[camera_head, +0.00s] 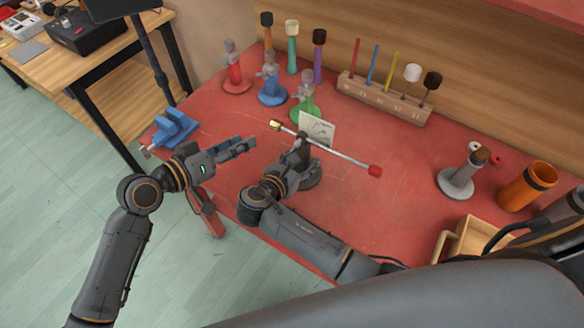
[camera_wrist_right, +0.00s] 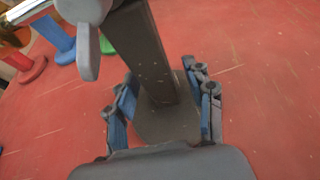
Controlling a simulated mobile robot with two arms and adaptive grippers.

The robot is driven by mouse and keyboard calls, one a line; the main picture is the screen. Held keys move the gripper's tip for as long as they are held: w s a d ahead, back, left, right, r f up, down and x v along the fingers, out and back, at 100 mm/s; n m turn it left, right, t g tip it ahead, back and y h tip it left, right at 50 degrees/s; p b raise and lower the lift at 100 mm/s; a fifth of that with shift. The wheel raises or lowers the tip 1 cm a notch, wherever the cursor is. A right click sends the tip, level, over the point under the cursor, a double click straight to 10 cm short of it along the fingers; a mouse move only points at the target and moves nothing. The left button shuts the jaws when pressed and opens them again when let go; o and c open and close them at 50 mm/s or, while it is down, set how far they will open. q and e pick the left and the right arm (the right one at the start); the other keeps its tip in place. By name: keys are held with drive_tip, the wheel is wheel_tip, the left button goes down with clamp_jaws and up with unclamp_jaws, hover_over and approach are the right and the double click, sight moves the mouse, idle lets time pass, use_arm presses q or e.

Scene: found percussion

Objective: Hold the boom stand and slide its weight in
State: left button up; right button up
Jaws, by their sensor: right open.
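The boom stand has a dark upright post (camera_wrist_right: 140,55) on a dark round base (camera_head: 311,176). I cannot tell which end piece is the weight. My right gripper (camera_wrist_right: 163,108) is open, its fingers on either side of the post low down, not closed on it. My left gripper (camera_head: 248,145) is open and empty, left of the stand and below the brass-coloured end, apart from it.
Red, blue and green small stands (camera_head: 270,92) are behind, with a white card (camera_head: 316,129) near the boom. A wooden rack (camera_head: 385,98) of coloured sticks is at the back. A grey stand (camera_head: 458,181), orange cup (camera_head: 526,187) and wooden box (camera_head: 470,238) are right; a blue vise (camera_head: 174,129) is left.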

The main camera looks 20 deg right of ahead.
sight(308, 155)
drive_tip(key=shift+x, duration=1.95)
drive_tip(key=shift+c, duration=0.4)
clamp_jaws()
